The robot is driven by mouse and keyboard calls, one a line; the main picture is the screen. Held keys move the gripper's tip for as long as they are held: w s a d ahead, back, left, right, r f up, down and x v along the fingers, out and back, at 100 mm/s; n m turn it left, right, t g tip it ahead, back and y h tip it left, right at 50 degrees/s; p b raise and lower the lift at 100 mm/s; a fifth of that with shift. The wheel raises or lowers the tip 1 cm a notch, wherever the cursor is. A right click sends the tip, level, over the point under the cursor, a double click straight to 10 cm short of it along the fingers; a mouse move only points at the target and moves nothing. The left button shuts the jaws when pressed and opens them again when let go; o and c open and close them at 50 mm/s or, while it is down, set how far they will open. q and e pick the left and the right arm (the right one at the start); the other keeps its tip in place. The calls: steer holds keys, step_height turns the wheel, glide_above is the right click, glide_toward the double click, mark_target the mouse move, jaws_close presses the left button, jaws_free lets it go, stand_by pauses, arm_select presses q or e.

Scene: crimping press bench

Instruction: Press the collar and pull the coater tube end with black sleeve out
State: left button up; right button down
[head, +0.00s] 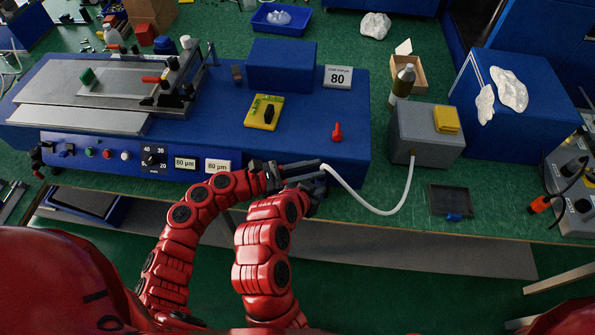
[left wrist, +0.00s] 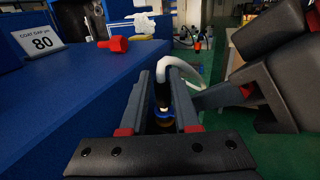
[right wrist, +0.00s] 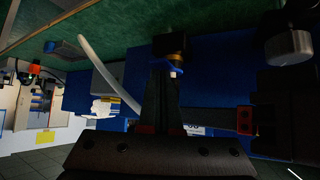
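The white coater tube (head: 372,208) runs from my grippers in a loop to the grey box at right. In the left wrist view the tube's black sleeve (left wrist: 162,92) lies between my left gripper's fingers (left wrist: 163,92), with the blue collar (left wrist: 163,121) just below it. I cannot tell whether the fingers touch the sleeve. My left gripper (head: 305,168) is at the bench's front edge. My right gripper (head: 303,182) is just below it. In the right wrist view its fingers (right wrist: 168,85) are close together, tips beside a blue ring (right wrist: 170,62). Contact there is unclear.
The blue coater (head: 330,120) stands behind the grippers, with a red lever (head: 337,131) on top. The grey box (head: 428,135) and a dark tray (head: 451,200) are to the right. The two grippers are very close together.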

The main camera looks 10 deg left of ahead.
arm_select(q)
steer(key=shift+d, duration=0.15)
steer(key=shift+c, duration=0.2)
jaws_close()
